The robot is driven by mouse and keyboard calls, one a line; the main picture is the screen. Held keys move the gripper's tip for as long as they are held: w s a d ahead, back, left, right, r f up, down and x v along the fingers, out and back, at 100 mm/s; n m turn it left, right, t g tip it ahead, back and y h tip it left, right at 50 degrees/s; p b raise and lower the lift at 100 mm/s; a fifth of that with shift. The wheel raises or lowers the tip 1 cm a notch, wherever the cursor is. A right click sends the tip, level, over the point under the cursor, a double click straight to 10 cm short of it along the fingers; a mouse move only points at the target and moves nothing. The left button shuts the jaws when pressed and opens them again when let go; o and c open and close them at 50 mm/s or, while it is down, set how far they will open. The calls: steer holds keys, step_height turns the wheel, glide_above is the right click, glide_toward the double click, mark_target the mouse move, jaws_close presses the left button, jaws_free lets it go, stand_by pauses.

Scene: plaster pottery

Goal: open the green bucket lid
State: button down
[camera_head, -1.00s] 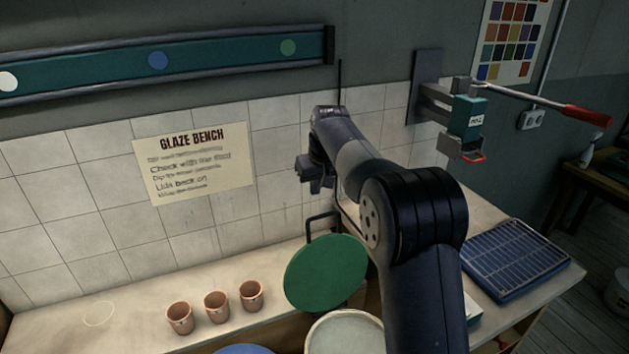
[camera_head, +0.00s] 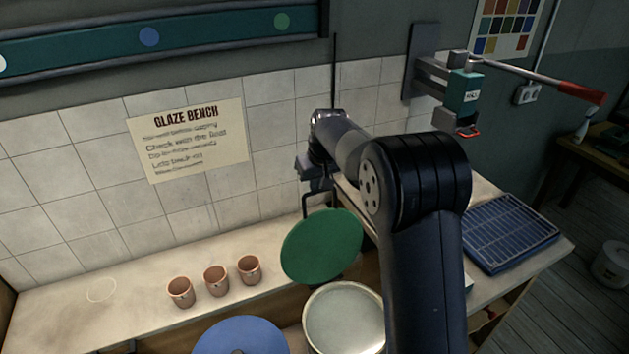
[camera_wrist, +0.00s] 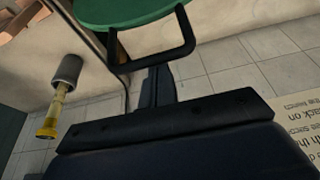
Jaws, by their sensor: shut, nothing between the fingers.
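The green lid (camera_head: 322,246) stands tilted up behind an open round container (camera_head: 343,318) with a pale inside. A black bar handle (camera_head: 305,207) rises at the lid's upper left edge. In the wrist view the green lid (camera_wrist: 120,12) is at the top edge, and its black U-shaped handle (camera_wrist: 155,62) crosses the upper middle. My gripper (camera_wrist: 157,88) is shut and empty, with its fingers close to the handle bar; I cannot tell whether they touch. In the head view my arm partly hides the gripper.
Three clay cups (camera_head: 216,281) stand on the bench left of the lid. A blue lid (camera_head: 240,337) is at the bottom edge. A blue rack (camera_head: 508,232) lies on the right. A wall-mounted lever device (camera_head: 465,95) hangs above it. The bench's left part is mostly clear.

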steer(key=shift+s, duration=0.1)
steer(key=s+d+b, duration=0.2)
steer(key=s, duration=0.3)
steer(key=shift+s+d+r+b, duration=0.25)
steer(key=shift+s+r+b, duration=0.1)
steer(key=shift+s+r, duration=0.05)
steer(key=v, duration=1)
steer(key=shift+s+r+b, duration=0.15)
steer(key=shift+r+b, duration=0.25)
steer(key=shift+b, duration=0.05)
steer(key=w+p+x, duration=0.2)
steer(key=x, duration=0.9)
steer(key=shift+a, duration=0.4)
